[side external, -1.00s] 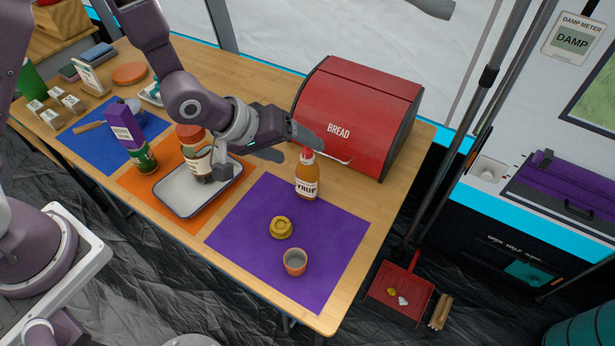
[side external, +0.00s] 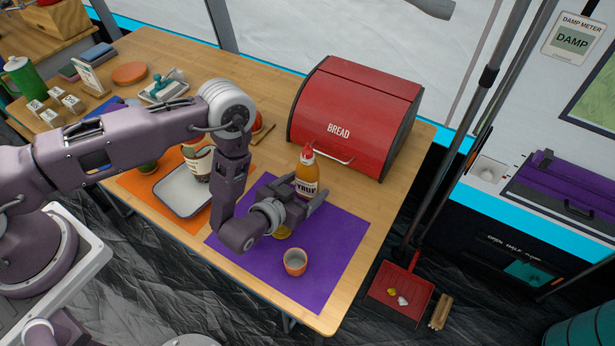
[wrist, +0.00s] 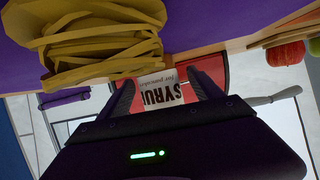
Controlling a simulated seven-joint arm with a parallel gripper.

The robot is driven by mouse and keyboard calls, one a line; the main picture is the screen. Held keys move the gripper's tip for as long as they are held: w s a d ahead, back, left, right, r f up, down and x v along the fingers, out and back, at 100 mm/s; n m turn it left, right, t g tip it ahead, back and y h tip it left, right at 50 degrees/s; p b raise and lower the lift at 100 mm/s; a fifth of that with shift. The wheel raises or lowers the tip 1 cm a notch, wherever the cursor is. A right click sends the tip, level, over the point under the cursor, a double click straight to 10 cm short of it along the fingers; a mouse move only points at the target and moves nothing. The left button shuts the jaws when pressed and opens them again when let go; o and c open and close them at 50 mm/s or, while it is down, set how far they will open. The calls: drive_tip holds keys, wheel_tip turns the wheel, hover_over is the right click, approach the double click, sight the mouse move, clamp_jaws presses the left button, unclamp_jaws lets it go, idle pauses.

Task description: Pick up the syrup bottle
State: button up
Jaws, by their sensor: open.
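The syrup bottle (side external: 307,172), amber with a red cap and a white label, stands upright at the back edge of the purple mat (side external: 335,250). My gripper (side external: 301,188) is open and low over the mat, with its fingers pointing at the bottle from the front. In the wrist view, the bottle's "SYRUP" label (wrist: 163,94) shows between the two open fingers (wrist: 163,88). I cannot tell whether either finger touches the bottle.
A yellow object (wrist: 100,40) lies close to my gripper, mostly hidden in the side view. An orange cup (side external: 295,262) stands at the mat's front. The red bread box (side external: 355,115) is behind the bottle. A white tray (side external: 172,205) and a jar (side external: 198,163) are left.

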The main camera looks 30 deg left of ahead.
drive_tip(key=shift+w+f, duration=0.25)
drive_tip(key=shift+w, duration=0.3)
drive_tip(key=c, duration=1.6)
drive_tip(key=shift+r, duration=0.1)
clamp_jaws()
